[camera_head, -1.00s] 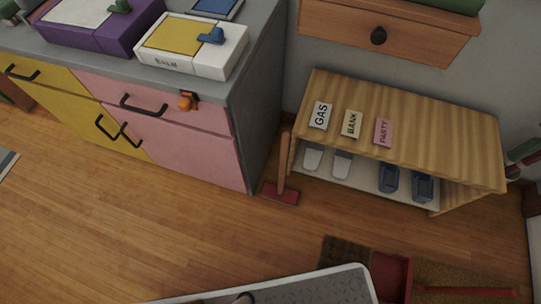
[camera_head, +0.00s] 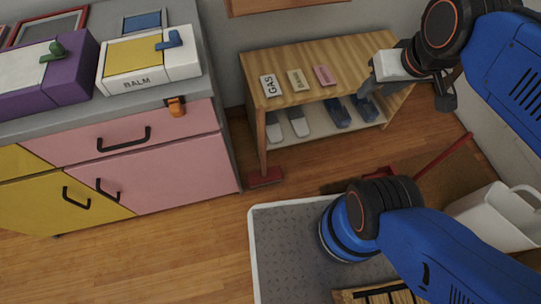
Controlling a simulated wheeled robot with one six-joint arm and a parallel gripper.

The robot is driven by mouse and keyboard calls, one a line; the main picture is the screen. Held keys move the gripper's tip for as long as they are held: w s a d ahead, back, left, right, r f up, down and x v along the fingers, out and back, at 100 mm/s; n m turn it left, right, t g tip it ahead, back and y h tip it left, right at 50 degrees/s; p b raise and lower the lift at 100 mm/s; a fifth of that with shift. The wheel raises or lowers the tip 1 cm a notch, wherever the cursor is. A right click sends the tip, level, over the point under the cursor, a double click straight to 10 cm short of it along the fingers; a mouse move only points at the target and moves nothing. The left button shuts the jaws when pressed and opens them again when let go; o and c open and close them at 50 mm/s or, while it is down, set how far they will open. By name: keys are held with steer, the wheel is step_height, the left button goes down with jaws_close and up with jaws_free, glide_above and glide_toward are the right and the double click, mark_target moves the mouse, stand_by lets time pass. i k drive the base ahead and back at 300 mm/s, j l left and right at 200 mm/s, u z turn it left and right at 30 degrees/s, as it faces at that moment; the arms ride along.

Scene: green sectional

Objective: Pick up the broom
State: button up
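The broom's red head (camera_head: 265,178) rests on the floor between the pink cabinet and the wooden bench, by the bench's front left leg. Its wooden handle is not clearly distinguishable from that leg now; a second ago it stood upright there. My gripper (camera_head: 405,82) is in the air at the upper right, in front of the bench's right end. It is well right of the broom and not touching it.
The wooden bench (camera_head: 345,72) has label cards on top and shoes below. The pink cabinet (camera_head: 165,172) stands left, with an orange clip (camera_head: 176,106) at its edge. A red stick (camera_head: 445,155) lies right, near a white pitcher (camera_head: 495,218). Floor at lower left is clear.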

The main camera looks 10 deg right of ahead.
mark_target(265, 176)
steer(key=l+u, duration=0.2)
steer(key=u, duration=0.45)
steer(key=z, duration=2)
steer(key=u, duration=2)
steer(key=k+j+u, duration=0.15)
steer(key=k+j, duration=0.95)
